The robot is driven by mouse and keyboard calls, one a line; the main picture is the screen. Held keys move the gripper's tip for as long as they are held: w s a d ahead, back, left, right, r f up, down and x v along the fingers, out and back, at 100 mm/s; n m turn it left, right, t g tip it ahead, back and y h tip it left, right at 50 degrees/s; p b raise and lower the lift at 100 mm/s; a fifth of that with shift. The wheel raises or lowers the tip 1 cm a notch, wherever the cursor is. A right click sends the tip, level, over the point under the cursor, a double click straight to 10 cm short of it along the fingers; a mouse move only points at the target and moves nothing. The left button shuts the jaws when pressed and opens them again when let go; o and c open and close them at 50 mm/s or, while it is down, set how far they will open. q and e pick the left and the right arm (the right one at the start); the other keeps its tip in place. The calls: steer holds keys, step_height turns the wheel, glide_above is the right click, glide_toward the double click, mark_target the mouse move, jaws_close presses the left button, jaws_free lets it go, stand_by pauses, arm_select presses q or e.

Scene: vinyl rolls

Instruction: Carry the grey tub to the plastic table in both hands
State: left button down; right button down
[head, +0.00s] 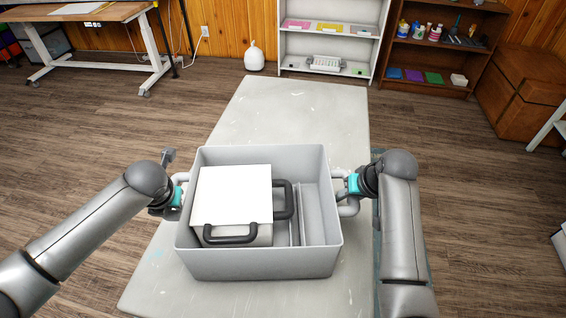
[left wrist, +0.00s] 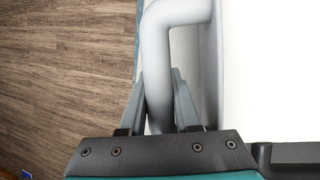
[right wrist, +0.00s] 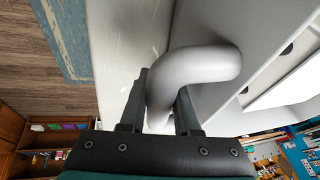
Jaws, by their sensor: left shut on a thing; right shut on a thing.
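The grey tub (head: 262,263) is an open box with a handle on each side. It is over the near part of the pale plastic table (head: 290,115); I cannot tell whether it touches the top. A white box with dark handles (head: 233,190) is inside it, towards the left. My left gripper (head: 178,190) is shut on the tub's left handle, which shows between the fingers in the left wrist view (left wrist: 160,75). My right gripper (head: 350,190) is shut on the right handle, seen between the fingers in the right wrist view (right wrist: 205,65). The tub looks level.
The far part of the table is clear. Beyond it stand a white shelf (head: 330,45), a brown shelf (head: 430,55) and a white humidifier-like object (head: 254,57). A wooden desk (head: 80,12) is at the back left, and a brown cabinet (head: 525,95) at the right.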

arm_select(q)
steer(key=shift+f+b, duration=0.65)
arm_select(e)
steer(key=shift+f, duration=0.65)
arm_select(q)
steer(key=c, duration=0.6)
jaws_free()
arm_select(e)
steer(key=c, duration=0.6)
jaws_free()
arm_select(q)
steer(key=shift+v, duration=3.95)
steer(key=shift+d, duration=0.1)
arm_select(e)
steer(key=v, duration=1.2)
